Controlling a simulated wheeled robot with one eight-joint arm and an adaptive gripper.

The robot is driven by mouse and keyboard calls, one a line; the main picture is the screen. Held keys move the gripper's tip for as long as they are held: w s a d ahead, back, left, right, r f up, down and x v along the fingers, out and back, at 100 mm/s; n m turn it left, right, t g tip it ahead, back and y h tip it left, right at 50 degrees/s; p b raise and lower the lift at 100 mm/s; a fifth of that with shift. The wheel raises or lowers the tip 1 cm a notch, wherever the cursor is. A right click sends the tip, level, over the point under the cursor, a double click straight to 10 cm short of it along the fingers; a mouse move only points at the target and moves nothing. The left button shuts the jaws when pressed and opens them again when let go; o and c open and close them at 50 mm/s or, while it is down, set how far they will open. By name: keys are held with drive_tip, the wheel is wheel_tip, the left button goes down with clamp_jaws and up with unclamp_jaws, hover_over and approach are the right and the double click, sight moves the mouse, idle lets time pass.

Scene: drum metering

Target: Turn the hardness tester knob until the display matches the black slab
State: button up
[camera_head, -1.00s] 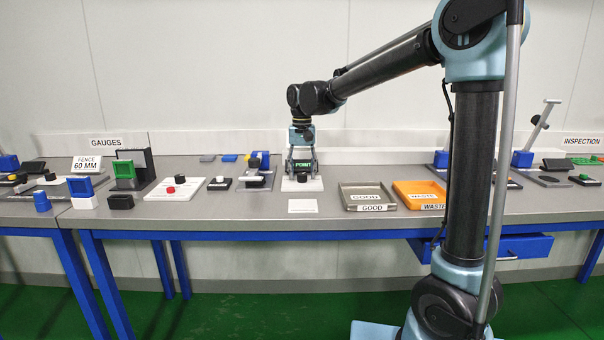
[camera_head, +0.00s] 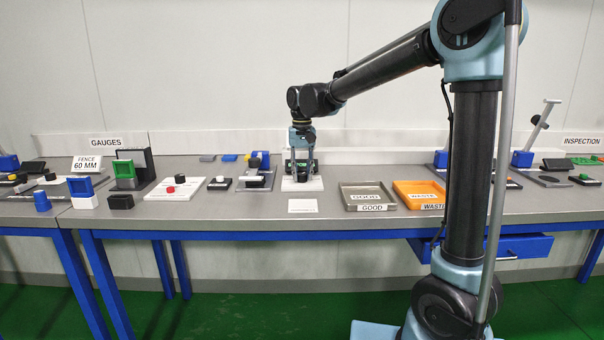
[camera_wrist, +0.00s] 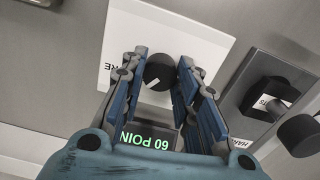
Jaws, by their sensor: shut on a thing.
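The hardness tester is a white plate (camera_wrist: 190,38) with a round black knob (camera_wrist: 160,72) and a dark display (camera_wrist: 146,140). The knob's white pointer mark shows in the wrist view. My gripper (camera_head: 302,178) is down at the tester and shut on the knob, one finger on each side. A black block (camera_wrist: 268,96) stands on a grey plate beside the tester; I cannot tell whether it is the black slab.
A grey GOOD tray (camera_head: 345,203) and an orange WASTE tray (camera_head: 402,199) stand right of the tester. A blank white card (camera_head: 303,206) lies in front.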

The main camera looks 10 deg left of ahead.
sight(302, 174)
idle(0.3)
drive_tip(key=o, duration=1.1)
drive_tip(key=shift+c, duration=0.2)
drive_tip(key=shift+r, duration=0.1)
wheel_tip(302, 174, up, 12)
